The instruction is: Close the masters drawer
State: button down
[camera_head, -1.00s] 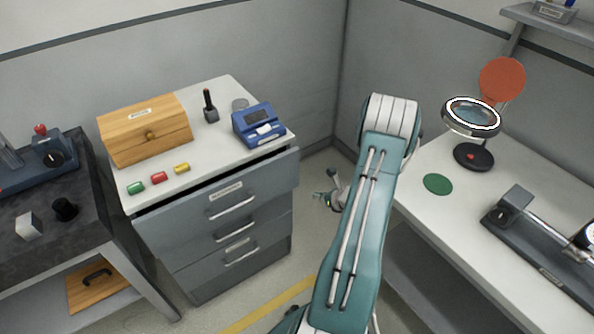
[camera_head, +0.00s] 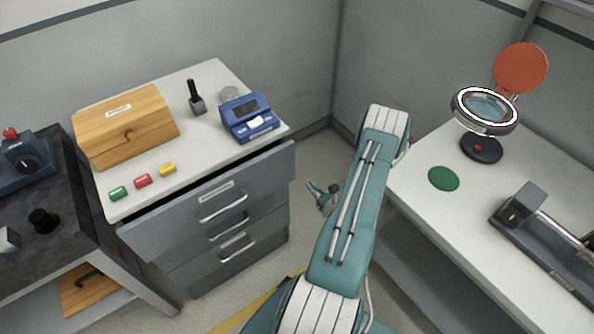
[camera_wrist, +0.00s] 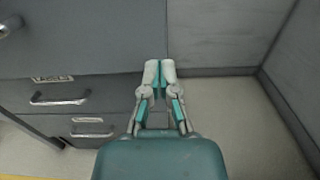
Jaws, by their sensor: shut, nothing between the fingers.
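The masters drawer appears to be the top drawer (camera_head: 172,222) of the grey cabinet; its label is too small to read. It stands partly pulled out, with a dark gap below the white cabinet top. In the wrist view a grey drawer front (camera_wrist: 85,42) fills the upper left. My gripper (camera_head: 328,192) is to the right of the cabinet in the head view, partly hidden behind my arm. In the wrist view my gripper (camera_wrist: 159,66) is shut and empty, with its fingertips together near the drawer front's right end. I cannot tell whether they touch it.
The cabinet top (camera_head: 215,85) bears a wooden box (camera_head: 125,125), a blue device (camera_head: 248,118), a stamp (camera_head: 196,98) and small coloured blocks. A bench (camera_head: 415,190) with a magnifier lamp (camera_head: 484,110) stands to the right. Bare floor lies between cabinet and bench.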

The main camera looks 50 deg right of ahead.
aim_at(293, 167)
jog(key=x, duration=0.7)
jog(key=shift+w+a, duration=0.15)
jog(key=shift+w, duration=0.35)
jog(key=shift+d, duration=0.25)
